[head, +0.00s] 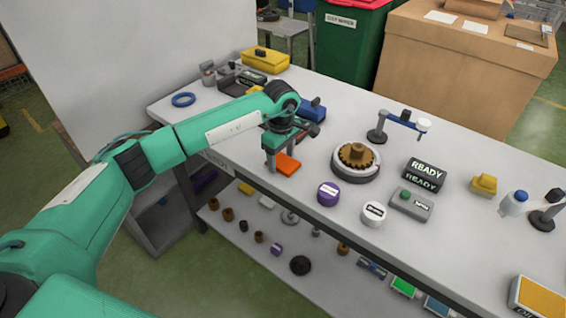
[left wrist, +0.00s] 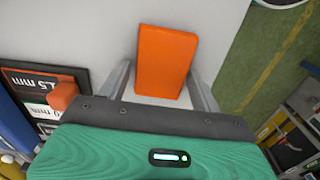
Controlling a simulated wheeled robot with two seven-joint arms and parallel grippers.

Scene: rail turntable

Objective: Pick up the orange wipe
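The orange wipe (head: 288,166) is a flat orange block on the white table near its front edge. In the left wrist view the orange wipe (left wrist: 166,60) lies between the two grey fingers. My left gripper (head: 281,158) points down over it. In the left wrist view my left gripper (left wrist: 161,78) is open, with a gap between the left finger and the wipe. The right finger is close to the wipe's side; I cannot tell whether it touches. My right gripper is not in view.
A turntable (head: 346,172) with a brown gear, a purple puck (head: 328,193) and a white puck (head: 374,213) stand to the right. A blue item (head: 313,108) is behind the gripper. A blue ring (head: 183,99) lies far left. A lower shelf (head: 235,227) holds small parts.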

